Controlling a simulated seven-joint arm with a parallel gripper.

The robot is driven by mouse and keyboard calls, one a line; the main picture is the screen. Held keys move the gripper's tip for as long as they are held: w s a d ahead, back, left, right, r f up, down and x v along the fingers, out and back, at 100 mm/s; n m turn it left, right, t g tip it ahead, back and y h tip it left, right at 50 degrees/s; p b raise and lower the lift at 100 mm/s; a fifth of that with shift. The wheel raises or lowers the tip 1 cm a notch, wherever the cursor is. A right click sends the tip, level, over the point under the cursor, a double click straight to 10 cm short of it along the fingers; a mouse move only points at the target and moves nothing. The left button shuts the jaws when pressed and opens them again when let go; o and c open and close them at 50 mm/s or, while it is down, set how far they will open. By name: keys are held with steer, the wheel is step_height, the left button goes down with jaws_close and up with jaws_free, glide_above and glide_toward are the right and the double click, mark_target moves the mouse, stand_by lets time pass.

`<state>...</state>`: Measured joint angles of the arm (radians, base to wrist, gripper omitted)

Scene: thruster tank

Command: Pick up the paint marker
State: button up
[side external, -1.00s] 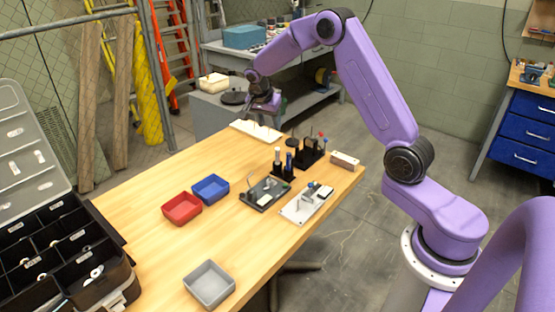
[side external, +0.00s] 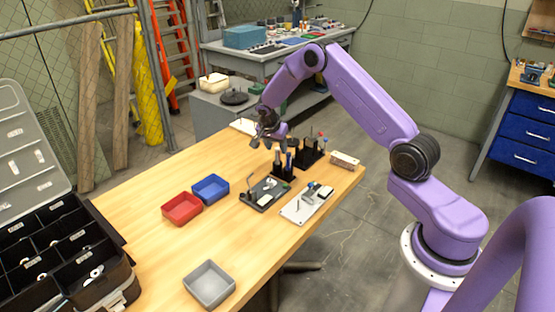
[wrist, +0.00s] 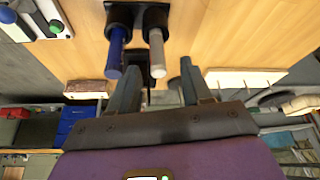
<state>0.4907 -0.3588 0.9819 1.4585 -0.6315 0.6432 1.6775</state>
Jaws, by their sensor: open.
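Two upright pens stand in a small black holder (side external: 283,173) on the table: a blue one (wrist: 116,48) and a grey-white one (wrist: 156,45). I cannot tell for sure which is the paint marker. My gripper (side external: 268,143) is open and empty, just above and behind the holder in the side view. In the wrist view my open fingers (wrist: 160,70) point toward the holder. The grey-white pen's end appears between them, and the blue pen's end lies beside the left finger. Contact is not visible.
A black rack (side external: 311,155) with upright tools stands close by the holder. A dark fixture (side external: 264,193) and a white plate with parts (side external: 303,208) lie in front. Red (side external: 182,208), blue (side external: 210,188) and grey (side external: 209,285) bins sit left, with bare table between.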

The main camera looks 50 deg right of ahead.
steer(key=shift+x, duration=2.25)
steer(key=shift+s+a, duration=0.1)
jaws_close()
steer(key=shift+r, duration=0.1)
step_height(320, 180, up, 10)
steer(key=shift+f, duration=0.1)
steer(key=shift+a, duration=0.1)
